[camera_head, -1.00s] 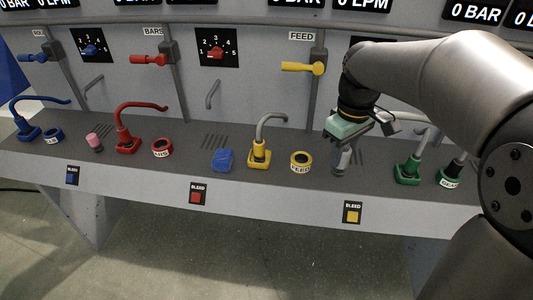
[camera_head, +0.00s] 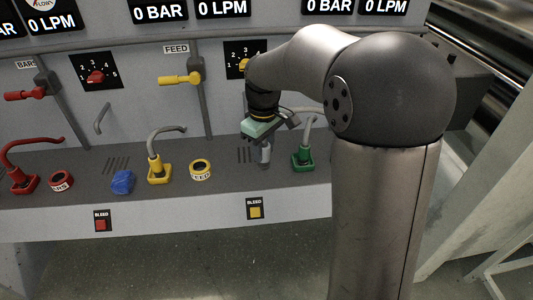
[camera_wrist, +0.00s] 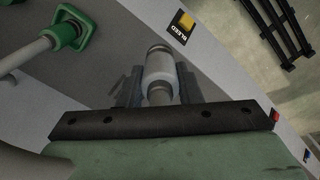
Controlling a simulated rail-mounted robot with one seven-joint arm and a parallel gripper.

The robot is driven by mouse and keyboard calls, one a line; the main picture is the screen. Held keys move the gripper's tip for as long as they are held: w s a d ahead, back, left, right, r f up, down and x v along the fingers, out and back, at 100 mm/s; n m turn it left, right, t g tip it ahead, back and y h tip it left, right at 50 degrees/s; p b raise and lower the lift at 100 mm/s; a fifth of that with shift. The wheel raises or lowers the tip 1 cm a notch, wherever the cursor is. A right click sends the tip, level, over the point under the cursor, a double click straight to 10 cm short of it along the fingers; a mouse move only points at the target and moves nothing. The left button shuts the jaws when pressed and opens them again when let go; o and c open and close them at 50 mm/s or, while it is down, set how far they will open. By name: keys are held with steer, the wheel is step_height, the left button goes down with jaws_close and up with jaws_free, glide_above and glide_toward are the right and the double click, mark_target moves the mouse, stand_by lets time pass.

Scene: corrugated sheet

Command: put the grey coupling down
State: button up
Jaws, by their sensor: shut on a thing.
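The grey coupling (camera_wrist: 160,68) is a light grey cylinder with darker ends, held between the two fingers of my gripper (camera_wrist: 157,92) in the wrist view. In the head view my gripper (camera_head: 264,146) points down over the grey shelf of the panel, between the yellow ring and the green fitting. The coupling (camera_head: 265,156) shows there as a small grey piece below the gripper. I cannot tell whether its lower end touches the shelf (camera_head: 225,176).
The green fitting (camera_head: 303,158) with its hose stands close to the right of the gripper. To the left are a yellow ring (camera_head: 201,169), a yellow fitting (camera_head: 159,172) and a blue lump (camera_head: 123,181). The yellow bleed button (camera_head: 255,211) is on the front face below.

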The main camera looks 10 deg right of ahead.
steer(key=shift+w+d+f+p, duration=0.25)
steer(key=shift+w+d+f, duration=0.4)
steer(key=shift+w+f, duration=0.8)
steer(key=shift+w+d+f+p, duration=0.3)
steer(key=shift+w+d+f, duration=0.45)
steer(key=shift+f, duration=1.35)
steer(key=shift+w+d+f+p, duration=0.25)
steer(key=shift+w+d+f, duration=0.3)
steer(key=shift+w+f, duration=0.95)
steer(key=o, duration=1.1)
steer(key=shift+s+f, duration=0.25)
step_height(320, 180, up, 11)
steer(key=s+f+m, duration=0.1)
steer(key=s+m, duration=0.6)
steer(key=s, duration=2.4)
steer(key=shift+s+a+f+m+b, duration=0.25)
steer(key=shift+f+m+b, duration=0.1)
steer(key=shift+f+m, duration=0.05)
